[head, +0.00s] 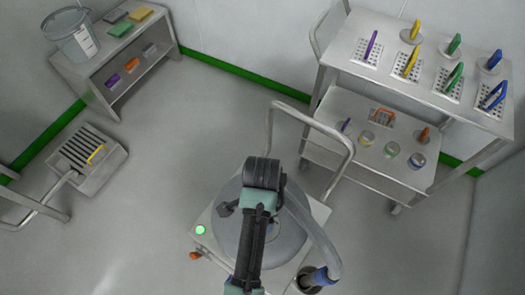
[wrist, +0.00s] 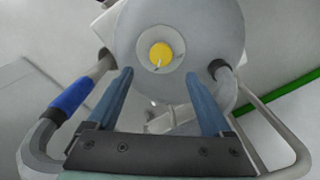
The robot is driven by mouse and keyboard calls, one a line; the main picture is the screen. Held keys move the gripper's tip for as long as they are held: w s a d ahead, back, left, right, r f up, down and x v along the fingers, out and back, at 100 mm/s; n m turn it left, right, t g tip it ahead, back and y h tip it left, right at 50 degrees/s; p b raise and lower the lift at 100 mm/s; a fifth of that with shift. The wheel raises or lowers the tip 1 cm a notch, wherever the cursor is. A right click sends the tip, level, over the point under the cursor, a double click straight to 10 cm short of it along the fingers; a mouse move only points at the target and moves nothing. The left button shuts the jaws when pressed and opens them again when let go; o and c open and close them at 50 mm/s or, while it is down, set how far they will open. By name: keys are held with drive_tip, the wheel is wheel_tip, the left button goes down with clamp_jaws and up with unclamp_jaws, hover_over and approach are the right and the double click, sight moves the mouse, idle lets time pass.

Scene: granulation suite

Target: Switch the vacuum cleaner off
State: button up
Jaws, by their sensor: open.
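The vacuum cleaner (head: 228,238) stands on the floor below my arm, with a round grey body on a square base. A green light (head: 200,229) glows at the base's left corner. In the wrist view the round grey top (wrist: 205,35) carries a yellow knob (wrist: 161,54) with a pale pointer mark. My gripper (wrist: 158,73) is open and empty, its two blue-grey fingers pointing toward the top. The knob appears just beyond the fingertips, roughly centred between them and apart from them. In the head view my arm hides the knob and much of the top.
A hose with a blue cuff (head: 322,276) curves along the vacuum's right side, and a metal push handle (head: 322,122) rises behind it. A two-shelf trolley (head: 345,85) with tools stands at right. A low bench (head: 90,68) and a grated floor box (head: 112,168) are at left.

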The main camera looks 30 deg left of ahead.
wheel_tip(320, 180, down, 9)
drive_tip(key=shift+w+f+b, duration=0.1)
drive_tip(key=shift+f+b, duration=0.1)
drive_tip(key=shift+b, duration=0.55)
clamp_jaws()
